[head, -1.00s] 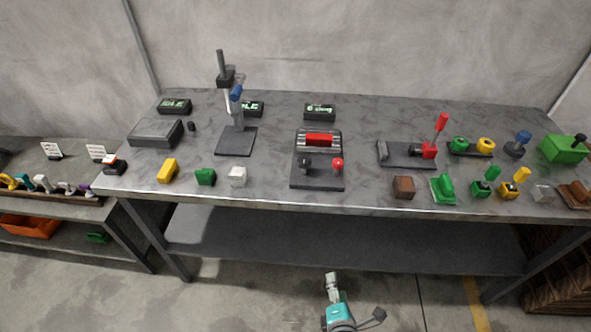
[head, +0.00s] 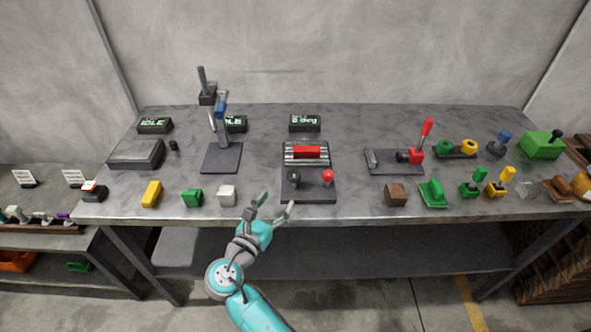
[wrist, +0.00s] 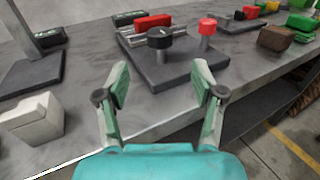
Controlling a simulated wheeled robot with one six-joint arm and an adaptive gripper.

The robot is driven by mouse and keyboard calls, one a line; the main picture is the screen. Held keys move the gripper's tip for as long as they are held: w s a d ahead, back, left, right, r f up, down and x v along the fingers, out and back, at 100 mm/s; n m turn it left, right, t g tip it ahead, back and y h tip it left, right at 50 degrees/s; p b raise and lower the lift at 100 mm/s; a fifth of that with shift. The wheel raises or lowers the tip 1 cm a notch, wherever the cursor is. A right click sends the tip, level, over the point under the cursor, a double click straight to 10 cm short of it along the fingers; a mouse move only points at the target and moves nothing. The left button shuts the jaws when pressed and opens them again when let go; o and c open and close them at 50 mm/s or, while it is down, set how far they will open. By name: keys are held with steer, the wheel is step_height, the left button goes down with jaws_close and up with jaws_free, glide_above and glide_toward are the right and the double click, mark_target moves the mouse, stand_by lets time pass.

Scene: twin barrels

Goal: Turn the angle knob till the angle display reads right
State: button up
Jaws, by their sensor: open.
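A black knob (head: 294,178) with a light pointer mark stands on the front left of a dark fixture plate (head: 308,196); it also shows in the wrist view (wrist: 160,40). The angle display (head: 305,123) sits behind the fixture, with green text that seems to end in "deg"; its digit is too small to read surely. My gripper (head: 276,203) is open and empty at the table's front edge, in front and left of the plate. In the wrist view the fingers (wrist: 163,84) are spread, with the black knob ahead between them, apart from both.
A red knob (head: 327,177) stands right of the black one, and a red block (head: 307,152) lies behind them. A white block (head: 227,195) is close on the left. A stand (head: 222,157) and a red-handled clamp (head: 427,135) flank the fixture.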

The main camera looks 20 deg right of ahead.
mark_target(291, 180)
steer(key=shift+w+d+r, duration=0.25)
steer(key=shift+w, duration=0.2)
steer(key=x, duration=1)
steer(key=shift+d+f, duration=0.1)
steer(key=shift+s, duration=0.1)
steer(key=c, duration=1.2)
